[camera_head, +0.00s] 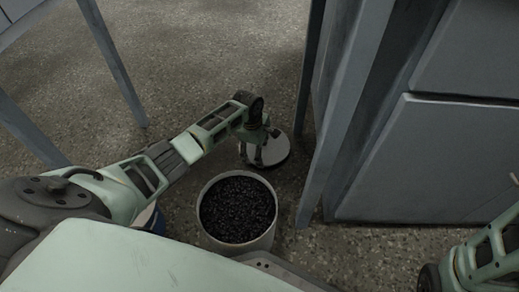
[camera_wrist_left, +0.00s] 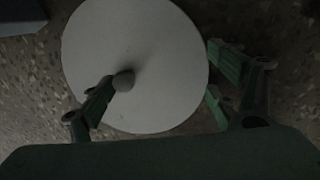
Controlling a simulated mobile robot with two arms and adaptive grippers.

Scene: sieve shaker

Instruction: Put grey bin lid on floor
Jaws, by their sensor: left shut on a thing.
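The grey bin lid (camera_head: 275,152) is a pale round disc just beyond the bin in the head view. My left gripper (camera_head: 260,154) is over the lid and shut on it, and partly covers it. In the left wrist view the lid (camera_wrist_left: 150,40) shows as a large disc with a small round knob, close to the fingers of the gripper (camera_wrist_left: 168,88). Whether the lid touches the floor cannot be told. The open bin (camera_head: 208,236) stands nearer to me, full of dark granules. Only a part of my right arm shows at the lower right; its gripper is out of view.
Speckled floor (camera_head: 200,50) is clear at the upper left. A grey table leg (camera_head: 312,170) and a grey cabinet (camera_head: 430,160) stand close on the right. More grey legs (camera_head: 115,65) stand at the left.

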